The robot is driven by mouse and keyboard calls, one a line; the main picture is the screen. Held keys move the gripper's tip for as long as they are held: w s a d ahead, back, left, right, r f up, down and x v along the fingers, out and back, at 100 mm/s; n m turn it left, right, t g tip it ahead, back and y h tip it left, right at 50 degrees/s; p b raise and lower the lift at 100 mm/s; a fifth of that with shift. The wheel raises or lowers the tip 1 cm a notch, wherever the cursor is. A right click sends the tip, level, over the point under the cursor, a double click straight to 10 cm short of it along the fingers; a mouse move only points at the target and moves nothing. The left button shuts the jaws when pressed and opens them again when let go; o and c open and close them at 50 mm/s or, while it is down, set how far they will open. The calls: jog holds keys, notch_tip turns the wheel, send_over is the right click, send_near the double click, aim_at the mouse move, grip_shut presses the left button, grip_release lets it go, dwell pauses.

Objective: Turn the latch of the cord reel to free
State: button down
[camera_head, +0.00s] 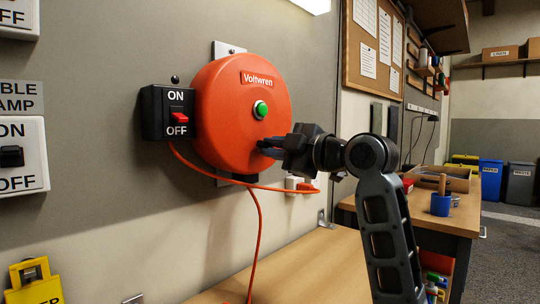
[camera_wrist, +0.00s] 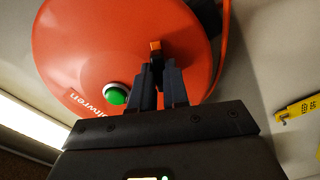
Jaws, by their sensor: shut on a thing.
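The cord reel (camera_head: 225,110) is a round orange-red drum marked "Voltwren" on the wall, with a green button (camera_head: 260,110) at its centre. In the wrist view the reel (camera_wrist: 75,50) fills the upper left, with the green button (camera_wrist: 116,94) left of my fingers. My gripper (camera_head: 264,147) is at the lower right of the reel's face. In the wrist view my gripper (camera_wrist: 158,68) is shut on the latch (camera_wrist: 155,46), a small dark piece with an orange tip. The fingers hide most of the latch, and no setting mark on it can be read.
A black ON/OFF switch box (camera_head: 168,113) with a red rocker is left of the reel. A wooden bench (camera_head: 310,265) lies below. A yellow tag (camera_wrist: 298,109) is at the right.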

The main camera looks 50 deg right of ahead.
jog(key=shift+n+b, duration=0.35)
jog(key=shift+n, duration=0.25)
jog(key=shift+f, duration=0.1)
jog(key=shift+n+b, duration=2.1)
jog(key=shift+b, duration=0.05)
jog(key=c, duration=1)
grip_release()
jog(key=s, duration=0.7)
jog(key=shift+d, duration=0.15)
